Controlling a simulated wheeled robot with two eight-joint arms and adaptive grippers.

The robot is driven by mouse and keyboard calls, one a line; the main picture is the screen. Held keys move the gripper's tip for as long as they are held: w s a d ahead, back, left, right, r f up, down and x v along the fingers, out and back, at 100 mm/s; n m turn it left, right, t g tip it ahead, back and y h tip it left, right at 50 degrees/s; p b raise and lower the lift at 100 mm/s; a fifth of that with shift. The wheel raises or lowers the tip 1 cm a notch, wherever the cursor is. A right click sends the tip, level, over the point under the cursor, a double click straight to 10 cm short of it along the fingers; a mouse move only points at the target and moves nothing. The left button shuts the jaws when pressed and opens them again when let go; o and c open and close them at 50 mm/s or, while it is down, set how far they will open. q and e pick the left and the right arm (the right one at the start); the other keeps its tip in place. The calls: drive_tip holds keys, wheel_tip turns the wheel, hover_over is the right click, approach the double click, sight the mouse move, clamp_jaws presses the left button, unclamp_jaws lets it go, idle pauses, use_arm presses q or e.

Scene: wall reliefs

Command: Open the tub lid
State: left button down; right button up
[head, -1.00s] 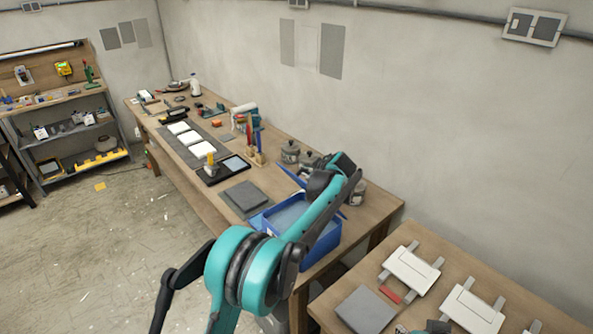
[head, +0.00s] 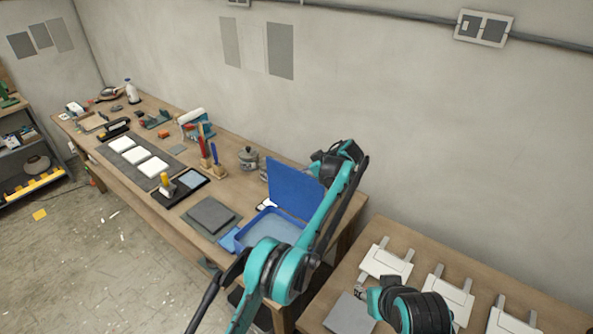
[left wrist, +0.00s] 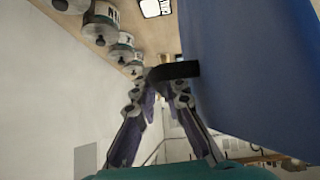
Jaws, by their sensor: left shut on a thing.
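The blue tub (head: 240,240) stands at the near end of the long bench, with a pale blue-grey surface inside. Its blue lid (head: 293,188) is raised steeply at the wall side, so the tub is open. My left arm crosses in front of the tub and part of the lid. My left gripper (head: 325,170) is at the lid's upper right, its fingertips largely hidden in the head view. In the left wrist view its fingers (left wrist: 168,80) are shut on a black tab (left wrist: 174,70) beside the blue lid (left wrist: 245,70). My right gripper (head: 362,293) is low over the right table, its jaws unclear.
Grey lidded jars (head: 249,157) stand behind the tub, near the wall. A grey slab (head: 211,215) and a black tray (head: 182,188) lie left of it. The right table carries white relief plates (head: 387,262) and a grey slab (head: 350,314).

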use_arm(q)
drive_tip(key=shift+w+d+f+p, duration=0.1)
drive_tip(key=shift+w+d+p, duration=0.15)
drive_tip(key=shift+w+p, duration=0.05)
use_arm(e)
drive_tip(key=shift+w+a+r, duration=0.1)
drive_tip(key=shift+w+r, duration=0.25)
drive_tip(key=shift+r, duration=0.1)
use_arm(q)
drive_tip(key=c, duration=1.9)
unclamp_jaws()
drive_tip(key=shift+o, duration=0.2)
drive_tip(key=v, duration=1.2)
drive_tip(key=shift+w+d, duration=0.2)
